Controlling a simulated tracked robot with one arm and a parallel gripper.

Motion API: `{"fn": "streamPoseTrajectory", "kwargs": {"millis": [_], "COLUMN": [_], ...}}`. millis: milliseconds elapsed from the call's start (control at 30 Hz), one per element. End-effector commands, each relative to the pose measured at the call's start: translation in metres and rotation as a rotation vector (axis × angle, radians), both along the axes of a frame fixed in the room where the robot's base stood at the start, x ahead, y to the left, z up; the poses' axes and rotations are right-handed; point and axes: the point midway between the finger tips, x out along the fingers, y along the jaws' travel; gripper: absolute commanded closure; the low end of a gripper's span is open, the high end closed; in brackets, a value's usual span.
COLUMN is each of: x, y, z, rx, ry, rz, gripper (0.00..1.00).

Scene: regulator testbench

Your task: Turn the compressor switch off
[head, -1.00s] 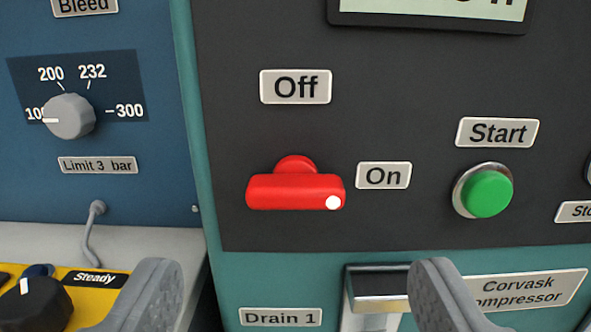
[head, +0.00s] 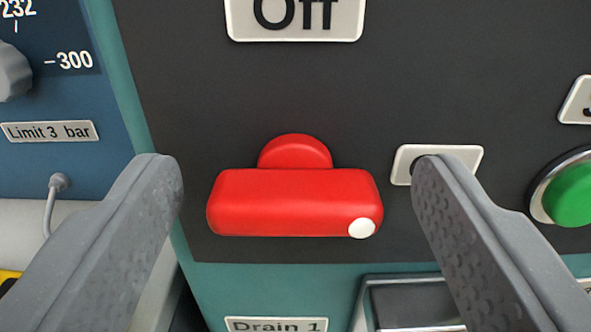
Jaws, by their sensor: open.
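The red compressor switch (head: 290,203) is a horizontal bar handle on a dark panel, with a round red hub showing above it. Its white dot (head: 362,228) is at the right end, on the side of the On label (head: 452,156). The Off label (head: 295,14) is above the switch, cut by the top edge. My gripper (head: 297,175) is open, one finger left of the handle and one right of it, with gaps on both sides. The right finger covers most of the On label. How near the fingertips are to the panel in depth I cannot tell.
A green button (head: 572,194) is at the right edge. The Drain 1 label (head: 276,325) and a metal-framed recess (head: 412,303) lie below the switch. A blue panel with a grey knob (head: 12,72) is at the left. The dark panel around the switch is clear.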

Motion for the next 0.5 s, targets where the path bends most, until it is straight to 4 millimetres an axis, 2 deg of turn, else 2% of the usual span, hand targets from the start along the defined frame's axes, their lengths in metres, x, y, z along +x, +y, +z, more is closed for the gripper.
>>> {"fn": "streamPoseTrajectory", "kwargs": {"millis": [467,500], "x": [0.0034,0.0034], "y": [0.0007,0.0007], "z": [-0.0007,-0.0007], "rx": [0.0,0.0], "ry": [0.002,0.002], "rz": [0.001,0.001], "gripper": [0.33,0.44]}}
